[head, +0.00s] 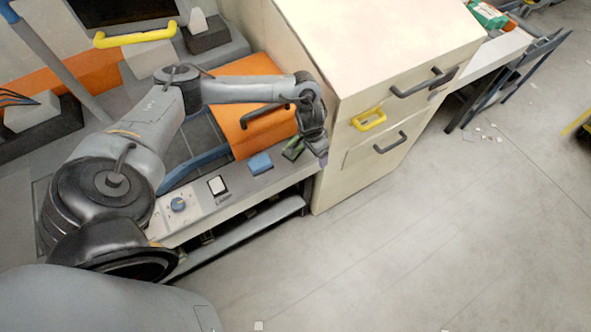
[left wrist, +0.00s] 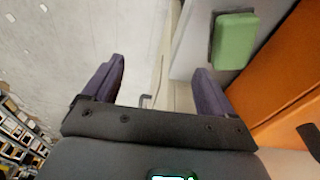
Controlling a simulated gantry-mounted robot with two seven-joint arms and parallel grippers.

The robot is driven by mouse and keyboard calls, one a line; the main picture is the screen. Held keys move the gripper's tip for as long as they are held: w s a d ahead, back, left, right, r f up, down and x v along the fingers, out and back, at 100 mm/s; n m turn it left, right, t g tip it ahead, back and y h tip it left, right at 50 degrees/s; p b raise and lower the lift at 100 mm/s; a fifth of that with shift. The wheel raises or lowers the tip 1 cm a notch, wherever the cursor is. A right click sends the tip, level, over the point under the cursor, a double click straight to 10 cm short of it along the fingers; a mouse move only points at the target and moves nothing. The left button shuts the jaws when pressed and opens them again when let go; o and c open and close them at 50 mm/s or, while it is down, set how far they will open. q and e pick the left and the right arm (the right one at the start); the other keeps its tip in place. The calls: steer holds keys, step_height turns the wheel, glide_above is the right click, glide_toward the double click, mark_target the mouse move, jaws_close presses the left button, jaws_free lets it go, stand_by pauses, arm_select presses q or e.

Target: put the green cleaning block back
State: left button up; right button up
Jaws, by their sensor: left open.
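The green cleaning block (left wrist: 235,41) lies on the grey ledge in the left wrist view, at a dark slot, beside the orange panel. In the head view the green block (head: 292,149) shows small and dark at the ledge's right end, close to my gripper. My left gripper (head: 317,146) hangs by the ledge's end and the cabinet's side. In the left wrist view my left gripper (left wrist: 159,78) is open with nothing between its fingers; the block is beyond and to the right of the right finger. My right gripper is not in view.
A blue block (head: 260,163) and a white switch (head: 217,185) sit along the ledge. An orange cover (head: 250,95) with a dark handle stands behind it. The cream drawer cabinet (head: 390,60) is close on the right. The floor (head: 400,250) in front is mostly clear.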

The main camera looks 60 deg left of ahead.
arm_select(q)
steer(key=s+d+m+t+h, duration=0.25)
steer(key=d+m+t, duration=0.3)
steer(key=d, duration=2.25)
steer(key=s+a+r+n+g+y, duration=0.1)
steer(key=s+a, duration=0.3)
steer(key=s, duration=0.4)
steer(key=s+a+r+n+g+y, duration=0.1)
steer(key=s+a+r, duration=0.3)
steer(key=s, duration=0.4)
steer(key=shift+a+r+n+g+y, duration=0.25)
steer(key=shift+n+g+y, duration=0.15)
steer(key=shift+g, duration=0.35)
steer(key=shift+r, duration=0.1)
step_height(320, 180, up, 17)
steer(key=p, duration=1.6)
steer(key=shift+f+p, duration=0.2)
steer(key=shift+p, duration=0.15)
steer(key=shift+d, duration=0.1)
